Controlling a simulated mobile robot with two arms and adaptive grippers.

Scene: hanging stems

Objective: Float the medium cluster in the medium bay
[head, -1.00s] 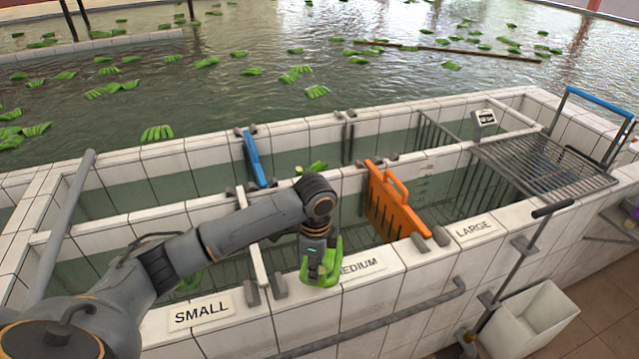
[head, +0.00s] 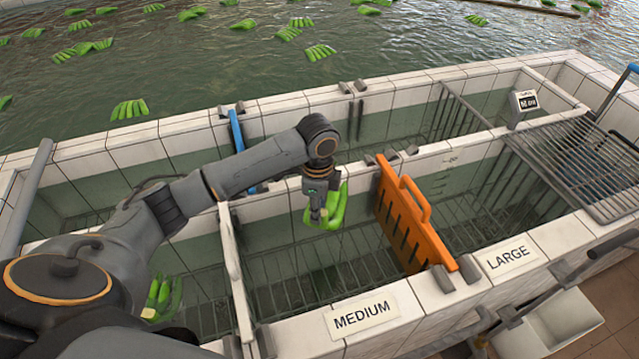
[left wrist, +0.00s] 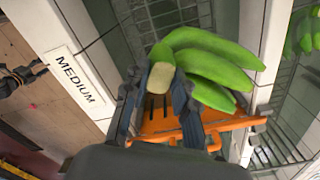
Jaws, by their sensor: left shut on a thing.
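A green banana cluster (head: 337,208) hangs from my left gripper (head: 318,217) in the head view, over the medium bay (head: 300,285). In the left wrist view the gripper (left wrist: 158,85) is shut on the cluster's pale cut crown, and the green fingers of the cluster (left wrist: 215,68) spread to the right. The medium bay lies between a white divider (head: 236,275) and an orange slotted divider (head: 412,220). Its front wall bears the MEDIUM sign (head: 362,316). Whether the cluster touches the water is unclear. My right gripper is out of view.
Another green cluster (head: 160,298) lies in the bay left of the white divider, partly behind my arm. The LARGE sign (head: 508,258) marks the bay right of the orange divider. A blue divider (head: 237,130) stands in the back row. A wire rack (head: 590,165) is at right.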

